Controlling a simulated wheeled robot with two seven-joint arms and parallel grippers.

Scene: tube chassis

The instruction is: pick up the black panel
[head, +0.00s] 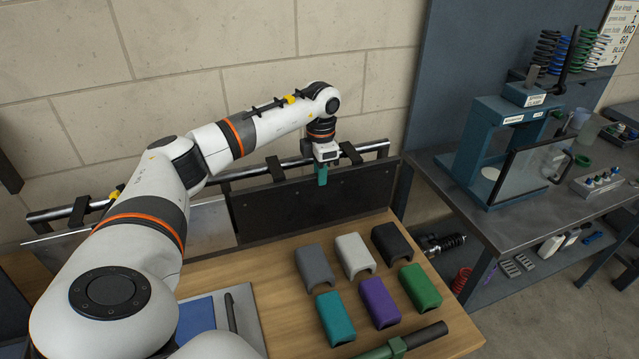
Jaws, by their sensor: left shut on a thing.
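The black panel (280,208) stands upright behind the wooden table's back edge, below a metal rail. My right gripper is out of view.
The rail (365,147) with black clamps runs along the wall. Several coloured half-round covers, including a purple one (380,303), lie on the wooden table (270,290). A dark tube with a green collar (398,346) lies in front. A metal bench (500,222) stands right.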

